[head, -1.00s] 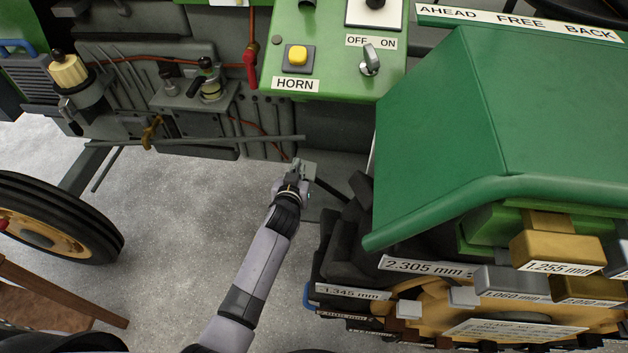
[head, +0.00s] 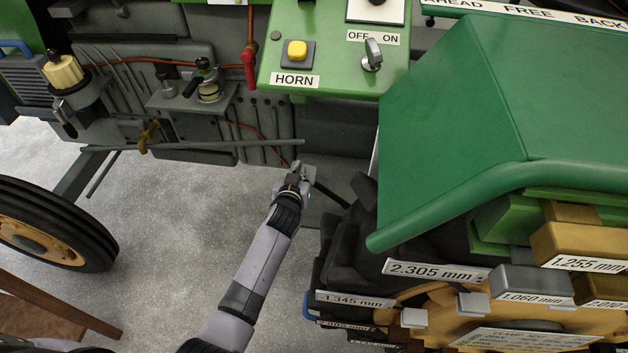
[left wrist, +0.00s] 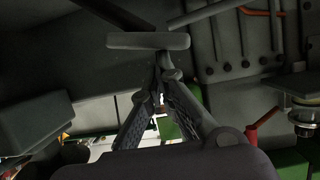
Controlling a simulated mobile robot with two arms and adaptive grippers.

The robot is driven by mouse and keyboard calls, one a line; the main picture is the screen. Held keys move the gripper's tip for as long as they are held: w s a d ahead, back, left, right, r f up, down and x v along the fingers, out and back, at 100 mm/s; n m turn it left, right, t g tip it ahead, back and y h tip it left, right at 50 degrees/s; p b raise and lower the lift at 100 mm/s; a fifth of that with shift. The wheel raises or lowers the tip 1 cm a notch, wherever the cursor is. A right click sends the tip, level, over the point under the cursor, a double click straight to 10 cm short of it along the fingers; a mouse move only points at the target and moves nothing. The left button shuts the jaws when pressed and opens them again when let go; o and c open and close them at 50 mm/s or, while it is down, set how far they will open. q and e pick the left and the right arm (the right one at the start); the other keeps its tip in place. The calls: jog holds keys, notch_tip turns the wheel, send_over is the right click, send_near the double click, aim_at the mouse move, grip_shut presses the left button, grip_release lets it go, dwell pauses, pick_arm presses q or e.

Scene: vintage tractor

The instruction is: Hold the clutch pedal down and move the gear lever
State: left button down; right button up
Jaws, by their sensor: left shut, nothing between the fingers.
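My left gripper (head: 297,172) is shut and empty, low beside the tractor's grey side, below the green control panel. It also shows in the left wrist view (left wrist: 158,80), fingers together. A dark pedal pad (left wrist: 148,41), which looks like the clutch pedal, lies across just beyond the fingertips. I cannot tell whether they touch it or whether it is pressed. In the head view the pad is largely hidden by the gripper. A white plate reading FREE and BACK (head: 540,12) is at the top right; the gear lever cannot be made out. My right gripper is not in view.
The green panel carries a yellow horn button (head: 297,50) and an OFF/ON switch (head: 372,55). A red handle (head: 250,70) hangs left of it. The green fender (head: 470,130) and labelled blocks (head: 577,248) fill the right. Bare floor (head: 180,240) lies left of my arm.

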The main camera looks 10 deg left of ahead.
pick_arm(q)
jog(key=shift+a+f, duration=0.1)
jog(key=shift+f, duration=0.4)
jog(key=shift+s+a+f+b, duration=0.1)
jog(key=shift+a+f+b, duration=0.1)
jog(key=shift+f+b, duration=0.6)
jog(key=shift+a+f+b, duration=0.15)
jog(key=shift+f+b, duration=0.4)
jog(key=shift+f, duration=0.2)
jog(key=f+b, duration=0.2)
jog(key=f, duration=0.1)
jog(key=shift+a+f+b, duration=0.2)
jog(key=shift+a+b, duration=0.1)
jog(key=shift+a, duration=0.05)
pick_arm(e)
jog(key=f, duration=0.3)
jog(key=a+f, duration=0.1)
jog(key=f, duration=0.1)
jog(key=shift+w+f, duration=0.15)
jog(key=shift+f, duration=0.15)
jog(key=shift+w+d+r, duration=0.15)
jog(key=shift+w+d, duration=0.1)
